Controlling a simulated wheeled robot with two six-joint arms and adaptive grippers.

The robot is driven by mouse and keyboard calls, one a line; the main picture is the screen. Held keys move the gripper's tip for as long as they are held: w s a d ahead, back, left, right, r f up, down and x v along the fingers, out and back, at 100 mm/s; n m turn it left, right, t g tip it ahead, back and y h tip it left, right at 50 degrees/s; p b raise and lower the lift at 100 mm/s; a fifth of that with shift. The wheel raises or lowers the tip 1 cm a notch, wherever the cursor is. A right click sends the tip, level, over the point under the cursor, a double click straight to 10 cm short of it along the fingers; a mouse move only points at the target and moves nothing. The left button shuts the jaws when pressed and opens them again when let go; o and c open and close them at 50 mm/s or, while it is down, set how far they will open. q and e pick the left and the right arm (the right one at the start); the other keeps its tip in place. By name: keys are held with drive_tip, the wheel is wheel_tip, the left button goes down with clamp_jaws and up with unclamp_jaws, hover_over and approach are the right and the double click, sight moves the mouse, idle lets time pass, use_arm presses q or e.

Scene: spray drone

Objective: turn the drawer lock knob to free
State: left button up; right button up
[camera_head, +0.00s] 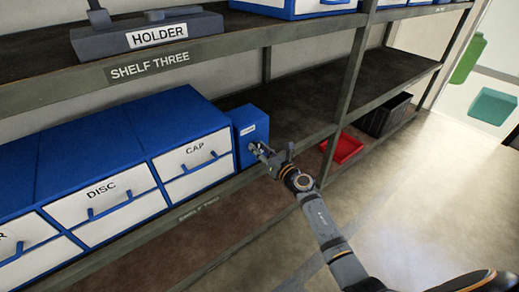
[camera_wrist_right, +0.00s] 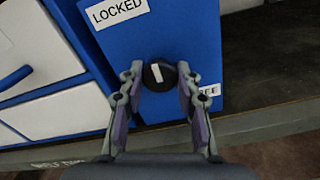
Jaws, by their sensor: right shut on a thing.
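The black lock knob (camera_wrist_right: 160,75) with a white pointer mark is on the front of a blue lock box (camera_head: 250,126). The mark is near upright, tilted slightly. A LOCKED label (camera_wrist_right: 116,12) is above and left of the knob in the wrist view. A second label (camera_wrist_right: 208,91), partly hidden by a finger and ending in "EE", is to its lower right. My right gripper (camera_wrist_right: 160,82) has its fingers on both sides of the knob and is shut on it. In the head view my right gripper (camera_head: 262,152) is at the box front. My left gripper is not in view.
Blue drawer units with white fronts, marked DISC (camera_head: 101,189) and CAP (camera_head: 195,149), stand left of the lock box. The HOLDER block (camera_head: 157,35) is on the shelf above. A red tray (camera_head: 343,148) and a dark crate (camera_head: 385,115) are to the right. A shelf post (camera_head: 345,85) stands close by.

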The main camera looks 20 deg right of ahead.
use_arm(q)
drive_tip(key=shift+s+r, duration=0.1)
use_arm(e)
drive_tip(key=shift+m, duration=0.3)
drive_tip(key=shift+r+m+p, duration=0.1)
drive_tip(key=shift+m+p, duration=0.2)
drive_tip(key=shift+p, duration=0.15)
drive_tip(key=shift+m+p, duration=0.5)
drive_tip(key=shift+m, duration=0.2)
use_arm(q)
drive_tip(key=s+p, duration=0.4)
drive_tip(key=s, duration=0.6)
use_arm(e)
drive_tip(key=m, duration=0.6)
drive_tip(key=shift+m+p, duration=0.3)
drive_tip(key=shift+m, duration=0.3)
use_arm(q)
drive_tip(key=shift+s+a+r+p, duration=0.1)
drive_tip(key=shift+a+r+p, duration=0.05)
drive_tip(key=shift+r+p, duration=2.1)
use_arm(e)
drive_tip(key=shift+m, duration=4.1)
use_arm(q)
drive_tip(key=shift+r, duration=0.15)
